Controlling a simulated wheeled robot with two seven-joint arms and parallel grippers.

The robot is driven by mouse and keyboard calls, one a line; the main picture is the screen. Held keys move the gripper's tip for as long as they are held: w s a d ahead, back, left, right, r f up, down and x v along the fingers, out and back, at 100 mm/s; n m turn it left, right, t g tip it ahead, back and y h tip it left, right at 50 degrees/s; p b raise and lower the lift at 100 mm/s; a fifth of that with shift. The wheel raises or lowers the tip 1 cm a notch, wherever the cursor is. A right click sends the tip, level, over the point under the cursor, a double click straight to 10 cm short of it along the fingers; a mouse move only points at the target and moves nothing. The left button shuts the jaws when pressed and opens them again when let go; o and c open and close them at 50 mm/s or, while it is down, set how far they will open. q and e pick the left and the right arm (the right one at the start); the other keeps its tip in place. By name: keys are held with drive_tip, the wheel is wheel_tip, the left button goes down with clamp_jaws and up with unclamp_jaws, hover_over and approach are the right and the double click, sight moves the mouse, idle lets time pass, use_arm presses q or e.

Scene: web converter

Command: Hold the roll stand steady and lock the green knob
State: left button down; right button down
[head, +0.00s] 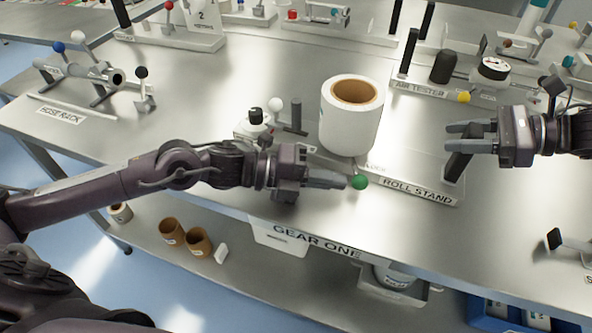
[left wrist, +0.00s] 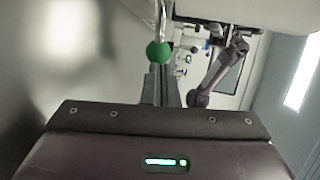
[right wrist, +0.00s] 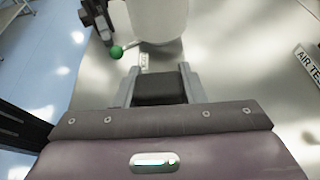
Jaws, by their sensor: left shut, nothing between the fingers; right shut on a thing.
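The roll stand (head: 408,192) is a low metal base with a label, near the table's front edge. A white roll (head: 348,120) with a brown core stands upright at its left end. The green knob (head: 359,182) is on a lever at the stand's front; it also shows in the left wrist view (left wrist: 158,51) and the right wrist view (right wrist: 116,52). My left gripper (head: 347,181) is shut and empty, its fingertips right beside the knob; contact cannot be told. My right gripper (head: 468,138) is shut on the stand's dark upright block (right wrist: 160,88), at its right end.
A white-knobbed fixture (head: 255,122) and a dark post stand left of the roll. The air tester (head: 440,82) with a yellow knob is behind the stand. The hose rack (head: 85,75) is at the left.

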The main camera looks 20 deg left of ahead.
use_arm(q)
drive_tip(key=v, duration=1.2)
drive_tip(key=shift+s+a, duration=0.25)
drive_tip(key=shift+s, duration=0.2)
use_arm(e)
drive_tip(key=shift+s+f, duration=0.2)
drive_tip(key=shift+f, duration=0.45)
use_arm(q)
drive_tip(key=shift+w+f, duration=0.1)
drive_tip(key=shift+f, duration=0.15)
use_arm(e)
drive_tip(key=shift+w+r, duration=0.1)
drive_tip(key=shift+r, duration=0.25)
drive_tip(key=c, duration=1.3)
unclamp_jaws()
drive_tip(key=shift+c, duration=0.2)
drive_tip(key=o, duration=0.5)
drive_tip(key=shift+w+a+r, duration=0.1)
drive_tip(key=shift+r, duration=0.05)
drive_tip(key=shift+r, duration=0.1)
drive_tip(key=v, duration=1.2)
